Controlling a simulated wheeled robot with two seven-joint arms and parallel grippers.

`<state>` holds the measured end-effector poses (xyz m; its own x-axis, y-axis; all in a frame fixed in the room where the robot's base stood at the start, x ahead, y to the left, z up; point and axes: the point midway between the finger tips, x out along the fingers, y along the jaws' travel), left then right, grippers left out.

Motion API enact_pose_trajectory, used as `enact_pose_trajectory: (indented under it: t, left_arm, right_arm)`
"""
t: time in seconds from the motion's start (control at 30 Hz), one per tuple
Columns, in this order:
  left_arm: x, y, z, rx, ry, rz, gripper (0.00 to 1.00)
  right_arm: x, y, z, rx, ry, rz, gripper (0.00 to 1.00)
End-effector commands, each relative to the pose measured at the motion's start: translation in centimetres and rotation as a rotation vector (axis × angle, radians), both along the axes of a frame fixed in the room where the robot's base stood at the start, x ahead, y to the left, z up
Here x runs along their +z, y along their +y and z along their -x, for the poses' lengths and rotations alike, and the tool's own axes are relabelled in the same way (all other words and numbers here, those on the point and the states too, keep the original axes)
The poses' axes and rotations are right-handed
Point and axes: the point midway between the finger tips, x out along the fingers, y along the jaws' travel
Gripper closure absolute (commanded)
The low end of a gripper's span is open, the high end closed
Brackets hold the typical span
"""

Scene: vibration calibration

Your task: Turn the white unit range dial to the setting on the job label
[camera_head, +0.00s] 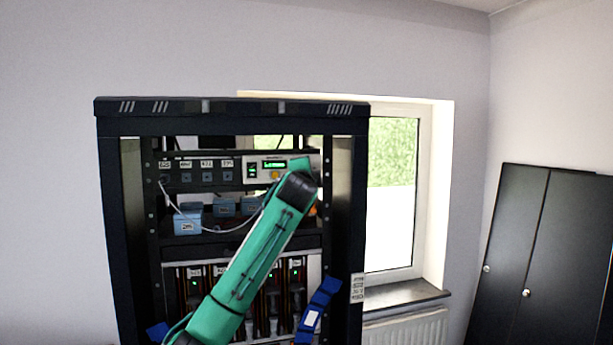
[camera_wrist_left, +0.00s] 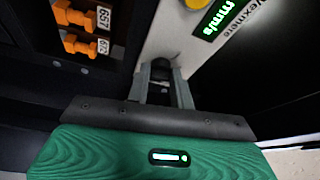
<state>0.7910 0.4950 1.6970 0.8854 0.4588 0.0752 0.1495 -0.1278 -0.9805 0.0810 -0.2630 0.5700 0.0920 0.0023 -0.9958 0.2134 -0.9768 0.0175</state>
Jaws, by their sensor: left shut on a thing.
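The white unit (camera_head: 252,174) sits in the upper part of the black rack, with a lit green display and a yellow button. In the left wrist view its white panel (camera_wrist_left: 186,38) shows the display reading mm/s. My left gripper (camera_wrist_left: 166,88) is shut on the dark range dial (camera_wrist_left: 163,66) on that panel. The dial's pointer and setting marks cannot be made out. In the head view my green left arm hides the dial and the fingertips. A white label with several lines (camera_head: 357,287) is on the right rack post; its text is too small to read. My right gripper is not in view.
Left of the white unit is a dark panel with labelled sockets (camera_head: 207,177). A grey cable hangs there near blue boxes (camera_head: 187,222) on a shelf. Orange parts with number tags (camera_wrist_left: 78,44) are near my left gripper. A blue piece (camera_head: 318,308) is low at right.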

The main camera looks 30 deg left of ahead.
Motion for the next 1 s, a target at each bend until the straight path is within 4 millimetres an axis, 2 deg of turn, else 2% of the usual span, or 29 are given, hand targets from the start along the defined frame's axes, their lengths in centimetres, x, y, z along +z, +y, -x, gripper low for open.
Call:
enact_pose_trajectory:
  t: [0.4, 0.93, 0.97, 1.0]
  left_arm:
    - [0.15, -0.05, 0.0, -0.001, 0.135, -0.115, 1.0]
    - [0.09, -0.05, -0.02, 0.0, 0.152, -0.128, 1.0]
    - [0.09, -0.05, -0.02, 0.0, 0.152, -0.128, 0.73]
    - [0.09, -0.05, -0.02, 0.0, 0.152, -0.128, 0.66]
  right_arm:
    - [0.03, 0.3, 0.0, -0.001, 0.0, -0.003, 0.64]
    - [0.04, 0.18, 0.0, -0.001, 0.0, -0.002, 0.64]
    - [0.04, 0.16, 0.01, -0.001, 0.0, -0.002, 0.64]
    - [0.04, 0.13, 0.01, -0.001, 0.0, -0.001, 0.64]
